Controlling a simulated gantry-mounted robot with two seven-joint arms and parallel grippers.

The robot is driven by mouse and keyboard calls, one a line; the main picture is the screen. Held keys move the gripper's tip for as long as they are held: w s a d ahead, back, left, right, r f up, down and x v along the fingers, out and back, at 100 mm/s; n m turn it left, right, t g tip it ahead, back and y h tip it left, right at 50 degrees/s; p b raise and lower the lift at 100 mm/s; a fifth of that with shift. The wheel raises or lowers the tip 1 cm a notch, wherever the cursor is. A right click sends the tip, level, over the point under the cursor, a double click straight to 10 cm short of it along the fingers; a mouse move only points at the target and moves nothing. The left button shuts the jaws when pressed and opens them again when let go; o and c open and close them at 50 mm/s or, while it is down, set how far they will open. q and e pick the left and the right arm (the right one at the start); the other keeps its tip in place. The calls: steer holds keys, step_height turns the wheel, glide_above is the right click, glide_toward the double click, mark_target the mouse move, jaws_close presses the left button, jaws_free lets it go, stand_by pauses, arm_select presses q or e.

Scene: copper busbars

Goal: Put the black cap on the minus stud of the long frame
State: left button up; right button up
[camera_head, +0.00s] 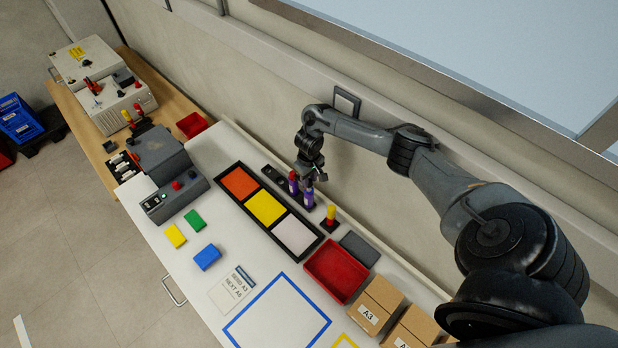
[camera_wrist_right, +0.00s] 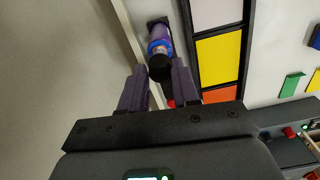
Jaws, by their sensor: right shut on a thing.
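My right gripper (camera_head: 301,191) is low over the long frame (camera_head: 272,174), a dark strip along the wall side of the table. Its purple fingers show in the right wrist view (camera_wrist_right: 160,76), with the black cap (camera_wrist_right: 160,68) between their tips. The gripper is shut on the cap. Just beyond the cap is a blue ring (camera_wrist_right: 157,46) on an upright post, in line with the cap. Whether the cap is seated on that stud cannot be told. A minus mark is not readable. My left gripper is not in view.
A panel with orange, yellow (camera_head: 265,207) and white fields lies beside the frame. A yellow-and-red piece (camera_head: 330,214) on a black base stands close to the gripper. Past it are a red tray (camera_head: 318,284), a grey block (camera_head: 359,249) and cardboard boxes (camera_head: 375,304). The wall is close behind.

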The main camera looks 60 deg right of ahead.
steer(key=shift+f+b, duration=0.75)
steer(key=shift+f, duration=0.6)
steer(key=shift+f, duration=0.3)
steer(key=o, duration=0.9)
steer(key=shift+r+p, duration=0.1)
steer(key=shift+p, duration=0.25)
